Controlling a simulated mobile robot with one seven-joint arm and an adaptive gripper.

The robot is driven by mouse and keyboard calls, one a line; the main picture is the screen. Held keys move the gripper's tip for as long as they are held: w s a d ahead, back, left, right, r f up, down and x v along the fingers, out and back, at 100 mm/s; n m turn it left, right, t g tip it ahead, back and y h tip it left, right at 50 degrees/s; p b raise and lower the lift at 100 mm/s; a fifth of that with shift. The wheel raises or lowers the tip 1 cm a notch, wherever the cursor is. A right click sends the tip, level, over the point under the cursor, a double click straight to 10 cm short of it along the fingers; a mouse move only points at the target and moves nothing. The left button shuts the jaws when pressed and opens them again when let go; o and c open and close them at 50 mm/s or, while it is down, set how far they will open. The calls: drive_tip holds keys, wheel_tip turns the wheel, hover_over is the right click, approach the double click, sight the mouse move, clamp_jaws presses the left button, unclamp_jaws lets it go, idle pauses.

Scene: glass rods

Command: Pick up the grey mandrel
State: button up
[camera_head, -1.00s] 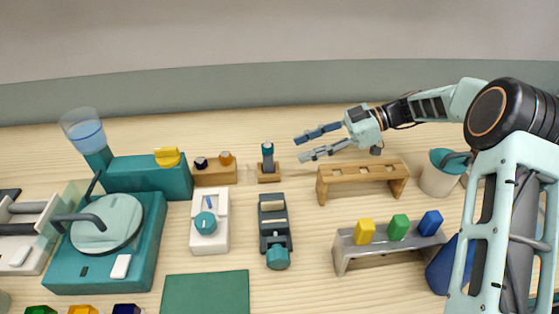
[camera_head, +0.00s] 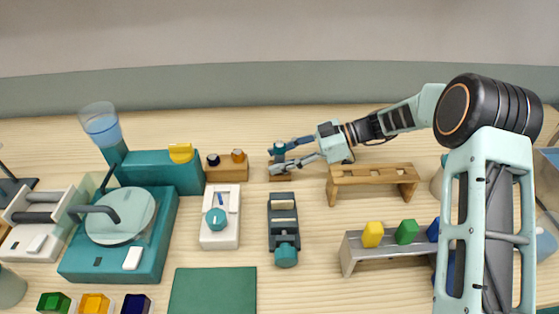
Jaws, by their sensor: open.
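The grey mandrel (camera_head: 279,158) stands upright in a small wooden block at the back middle of the table, with a teal top. My gripper (camera_head: 275,157) reaches in from the right, low over the table, with its two fingers open at the mandrel. One finger passes by its teal top and the other by its lower part. The fingers partly hide the mandrel, and I cannot tell whether they touch it.
A wooden rack (camera_head: 375,173) stands right of the mandrel, below my arm. A small wooden holder (camera_head: 226,174) with two knobs stands close on its left. A dark grey device with a teal knob (camera_head: 286,257) lies in front. A metal stand (camera_head: 352,250) holds coloured blocks.

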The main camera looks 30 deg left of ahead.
clamp_jaws()
idle(0.3)
drive_tip(key=shift+r, duration=0.15)
drive_tip(key=shift+r, duration=0.3)
wheel_tip(320, 180, up, 2)
drive_tip(key=shift+r, duration=0.1)
drive_tip(key=s+d+r+b, duration=0.1)
drive_tip(key=s+d+r, duration=0.1)
drive_tip(key=d+r, duration=0.8)
drive_tip(key=d, duration=0.4)
